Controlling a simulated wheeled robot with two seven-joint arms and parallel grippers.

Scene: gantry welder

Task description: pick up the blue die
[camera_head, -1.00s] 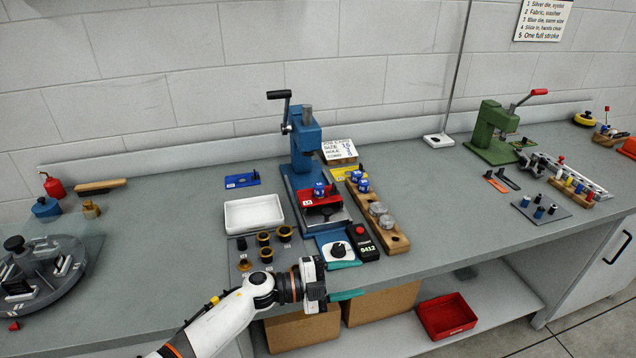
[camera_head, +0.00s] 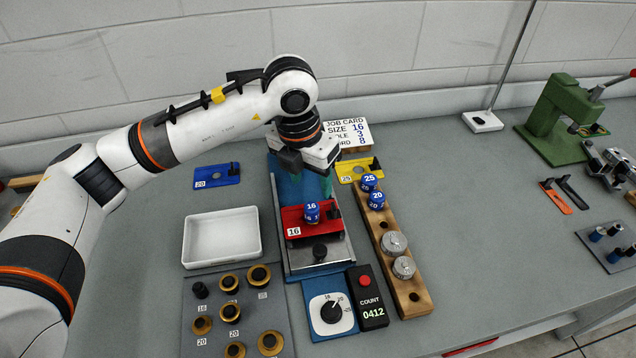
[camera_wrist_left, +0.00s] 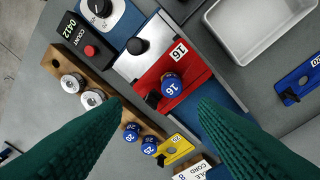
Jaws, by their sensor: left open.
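A blue die marked 16 (camera_head: 312,212) stands on the red plate (camera_head: 292,218) of the blue press (camera_head: 287,195); it also shows in the left wrist view (camera_wrist_left: 172,85). Two more blue dies, marked 25 (camera_head: 369,182) and 20 (camera_head: 377,200), sit in the wooden rack (camera_head: 408,300). My left gripper (camera_head: 310,172) hangs over the press, behind the 16 die in the head view. Its green fingers are wide apart and empty. In the left wrist view the 16 die appears between and beyond the fingertips (camera_wrist_left: 162,103), not touched. My left arm hides the upper press.
Two silver dies (camera_head: 394,244) share the rack. A white tray (camera_head: 222,237) lies left of the press, and a panel of brass-coloured rings (camera_head: 230,312) is in front. A dial (camera_head: 331,308) and counter (camera_head: 368,300) stand nearer. A yellow plate (camera_head: 350,169) and job card (camera_head: 347,133) are behind.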

